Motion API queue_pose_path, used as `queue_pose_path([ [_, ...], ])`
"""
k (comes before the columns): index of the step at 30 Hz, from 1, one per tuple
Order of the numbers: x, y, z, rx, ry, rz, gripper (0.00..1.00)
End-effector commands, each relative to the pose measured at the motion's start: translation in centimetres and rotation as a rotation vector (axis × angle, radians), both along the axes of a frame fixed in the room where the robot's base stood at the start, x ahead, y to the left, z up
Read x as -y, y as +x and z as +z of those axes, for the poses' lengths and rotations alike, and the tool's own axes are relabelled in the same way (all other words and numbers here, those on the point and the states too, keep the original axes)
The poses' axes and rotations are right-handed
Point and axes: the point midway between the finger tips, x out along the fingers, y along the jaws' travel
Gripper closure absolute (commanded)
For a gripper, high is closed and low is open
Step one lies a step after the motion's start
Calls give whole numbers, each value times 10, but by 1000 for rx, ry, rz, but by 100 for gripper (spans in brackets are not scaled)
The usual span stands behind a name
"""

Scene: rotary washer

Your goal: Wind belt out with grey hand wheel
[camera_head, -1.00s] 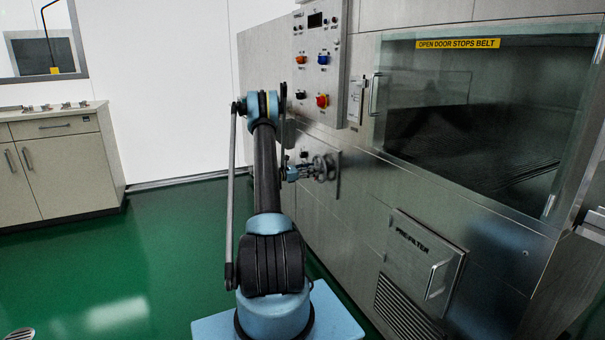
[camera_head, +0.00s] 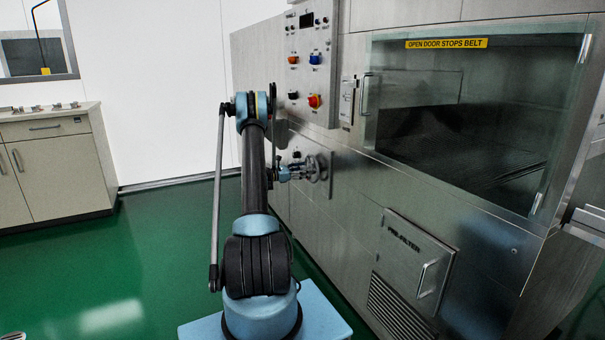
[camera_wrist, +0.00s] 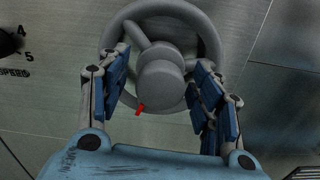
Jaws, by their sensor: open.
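The grey hand wheel (camera_wrist: 207,40) fills the upper middle of the wrist view, with a round hub (camera_wrist: 160,80), a spoke and a small red mark (camera_wrist: 139,109) at the hub's lower left. In the head view the wheel (camera_head: 322,168) sits on the steel machine front below the control panel. My gripper (camera_wrist: 163,66) is open, its blue-padded fingers on either side of the hub and overlapping the rim. Contact with the wheel cannot be told. In the head view my gripper (camera_head: 301,171) is right at the wheel. No belt can be made out clearly.
The control panel (camera_head: 309,75) with knobs is above the wheel. A glass door (camera_head: 470,120) labelled "OPEN DOOR STOPS BELT" and a pre-filter hatch (camera_head: 418,258) are to the right. A speed dial (camera_wrist: 10,42) is left of the wheel. Green floor (camera_head: 120,260) is clear at left.

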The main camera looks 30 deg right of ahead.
Motion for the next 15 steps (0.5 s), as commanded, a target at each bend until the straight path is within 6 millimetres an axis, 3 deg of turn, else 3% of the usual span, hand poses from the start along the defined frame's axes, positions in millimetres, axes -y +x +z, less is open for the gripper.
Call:
queue_pose_path([
  [5, -18, 1, 0, 0, 0, 2, 41],
  [15, -82, 4, -1, -1, 0, 2, 41],
])
